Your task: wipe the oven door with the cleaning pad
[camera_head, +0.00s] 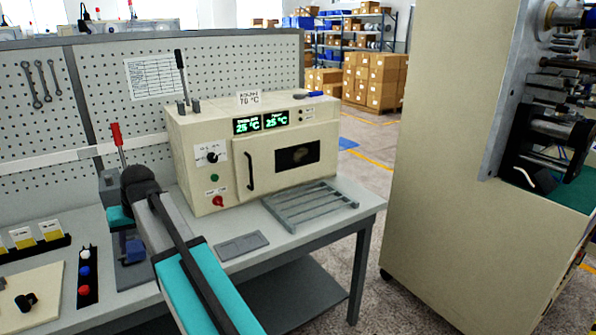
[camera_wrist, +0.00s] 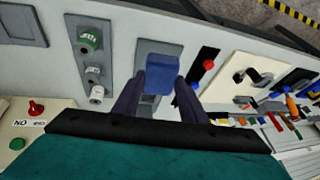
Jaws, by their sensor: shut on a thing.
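The cream oven (camera_head: 262,150) stands on the bench. Its closed front door (camera_head: 272,172) has a black handle on the left and a dark window. My gripper (camera_wrist: 161,84) points down over the bench to the left of the oven, away from the door. Its two dark fingers are shut on a small blue block, which looks like the cleaning pad (camera_wrist: 162,72). The pad (camera_head: 134,251) also shows low in front of my arm in the head view. A grey plate (camera_wrist: 145,50) lies behind the pad; I cannot tell whether they touch.
A grey wire rack (camera_head: 312,203) lies before the oven door, and a flat grey plate (camera_head: 241,245) lies left of it. A red-handled lever (camera_head: 117,137) stands behind my arm. A black strip with coloured buttons (camera_head: 88,285) lies left. A tall cream cabinet (camera_head: 470,180) stands right.

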